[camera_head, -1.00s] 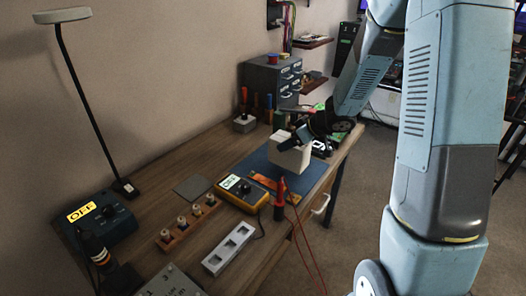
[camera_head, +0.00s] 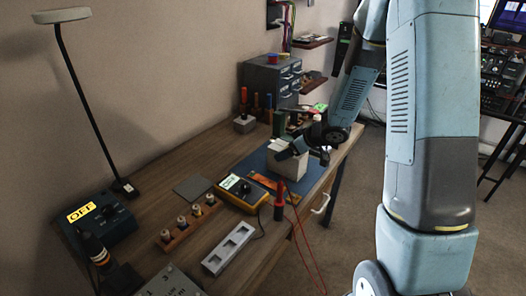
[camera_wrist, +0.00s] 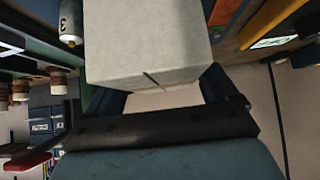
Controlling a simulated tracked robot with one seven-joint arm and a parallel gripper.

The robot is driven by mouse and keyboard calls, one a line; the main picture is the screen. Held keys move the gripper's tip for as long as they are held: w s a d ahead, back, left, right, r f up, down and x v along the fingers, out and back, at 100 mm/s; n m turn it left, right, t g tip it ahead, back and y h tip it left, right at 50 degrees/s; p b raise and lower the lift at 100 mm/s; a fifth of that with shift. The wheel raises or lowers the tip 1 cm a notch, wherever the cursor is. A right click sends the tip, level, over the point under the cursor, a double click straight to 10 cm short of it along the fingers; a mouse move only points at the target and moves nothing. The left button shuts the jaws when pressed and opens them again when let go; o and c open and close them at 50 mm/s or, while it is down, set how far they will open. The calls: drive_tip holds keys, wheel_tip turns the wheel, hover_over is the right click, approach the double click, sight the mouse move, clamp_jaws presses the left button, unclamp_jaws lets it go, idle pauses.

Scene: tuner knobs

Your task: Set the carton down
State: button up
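The carton is a plain off-white box (camera_head: 287,163) over the blue mat (camera_head: 254,163) towards the far right of the bench. Whether its base touches the mat is hard to tell. My gripper (camera_head: 293,149) reaches it from the right, with a dark finger across its upper part. In the wrist view the carton (camera_wrist: 148,42) fills the top middle, with a dark line on its near face. My gripper (camera_wrist: 163,92) has a finger at each side of it and looks shut on it. The fingertips are hidden by the carton.
A yellow meter (camera_head: 243,191), an orange strip (camera_head: 273,188) and a red probe (camera_head: 279,205) with trailing wires lie in front of the carton. A grey drawer cabinet (camera_head: 271,82) and a tool holder (camera_head: 244,124) stand behind. Bare wood (camera_head: 165,170) shows at left.

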drive_tip(key=shift+o, duration=1)
drive_tip(key=shift+r, duration=0.15)
